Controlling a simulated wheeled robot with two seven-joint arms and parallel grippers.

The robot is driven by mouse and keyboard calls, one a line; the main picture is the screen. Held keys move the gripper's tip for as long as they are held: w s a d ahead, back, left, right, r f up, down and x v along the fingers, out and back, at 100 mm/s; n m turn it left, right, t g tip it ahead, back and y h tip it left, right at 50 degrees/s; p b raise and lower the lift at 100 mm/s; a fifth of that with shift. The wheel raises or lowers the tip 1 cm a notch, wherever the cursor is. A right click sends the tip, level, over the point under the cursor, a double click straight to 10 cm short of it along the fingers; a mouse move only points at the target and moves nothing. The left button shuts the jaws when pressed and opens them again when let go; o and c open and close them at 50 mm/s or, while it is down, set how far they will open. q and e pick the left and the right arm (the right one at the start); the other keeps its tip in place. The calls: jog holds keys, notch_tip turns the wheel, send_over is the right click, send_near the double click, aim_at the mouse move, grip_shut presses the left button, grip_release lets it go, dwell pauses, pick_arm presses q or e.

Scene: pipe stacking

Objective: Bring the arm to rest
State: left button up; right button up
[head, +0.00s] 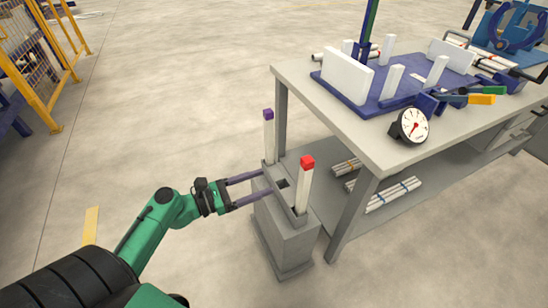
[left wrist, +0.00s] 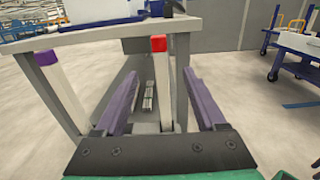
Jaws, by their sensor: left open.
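My left gripper (head: 267,184) reaches in from the left with its two purple fingers spread and nothing clamped. Its fingertips are at the near side of a grey pedestal (head: 285,240). A white pipe with a red top (head: 304,190) stands upright in the pedestal's near end. A white pipe with a purple top (head: 268,138) stands upright at the far end. A dark square opening lies between them. In the left wrist view, the red-topped pipe (left wrist: 162,90) shows between the open fingers (left wrist: 160,76), and the purple-topped pipe (left wrist: 62,90) is left of them. My right gripper is not seen.
A grey workbench (head: 345,125) stands right of the pedestal, with bundled pipes (head: 393,195) on its lower shelf. A blue fixture with white blocks (head: 346,76) and a dial gauge (head: 411,125) are on top. A yellow fence (head: 25,65) stands far left. The floor between is clear.

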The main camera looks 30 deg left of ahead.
pick_arm(q)
jog(key=s+a+f+m+g+y+p, duration=0.2)
jog(key=s+f+m+y, duration=0.15)
jog(key=f, duration=0.55)
jog(key=s+a+f+m+g+y+p, duration=0.2)
jog(key=s+a+f, duration=0.15)
jog(key=f, duration=0.55)
jog(key=s+a+f+m+g+y+p, duration=0.2)
jog(key=s+f+m+y, duration=0.15)
jog(key=f, duration=0.55)
jog(key=s+d+f+m+g+y+p, duration=0.1)
jog(key=s+d+f+m+g+p, duration=0.1)
jog(key=s+m, duration=0.8)
jog(key=s+d+f+m+g+y+p, duration=0.1)
jog(key=s+d+f+m+g+p, duration=0.1)
jog(key=s+f+m, duration=0.5)
jog(key=s+m+g+p, duration=0.1)
jog(key=s+m+g, duration=0.1)
jog(key=s+m, duration=0.2)
jog(key=shift+s+d+f+m+g+y, duration=0.15)
jog(key=shift+d+m+g+y, duration=0.15)
jog(key=shift+d+g, duration=0.1)
